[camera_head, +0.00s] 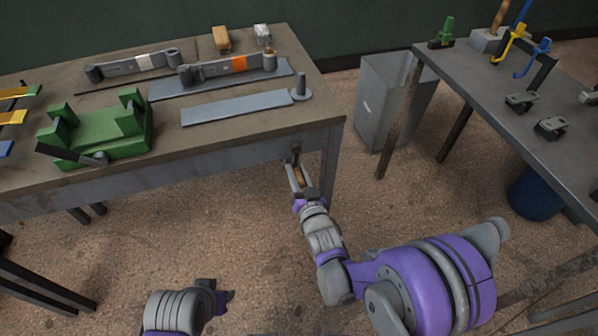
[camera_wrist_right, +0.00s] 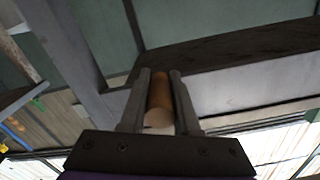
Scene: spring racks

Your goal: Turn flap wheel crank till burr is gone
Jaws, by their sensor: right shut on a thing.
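A crank with a brown cylindrical handle (camera_wrist_right: 158,95) is at the front of the workbench, near its right corner. In the head view, the handle (camera_head: 299,179) is small and partly covered by my fingers. My right gripper (camera_head: 294,172) is shut on this handle, one finger on each side. The dark crank mount (camera_head: 296,150) shows at the bench's front edge. I cannot make out a flap wheel or a burr. My left gripper (camera_head: 214,293) hangs low at the bottom left over the floor, away from the bench; its fingers are too unclear to judge.
The workbench (camera_head: 215,145) carries a green vise-like fixture (camera_head: 105,130), a spring with an orange band (camera_head: 232,65), another spring (camera_head: 135,65) and a grey plate (camera_head: 235,108) beside a post (camera_head: 301,88). A grey bin (camera_head: 385,105) stands between it and the right table (camera_head: 480,95).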

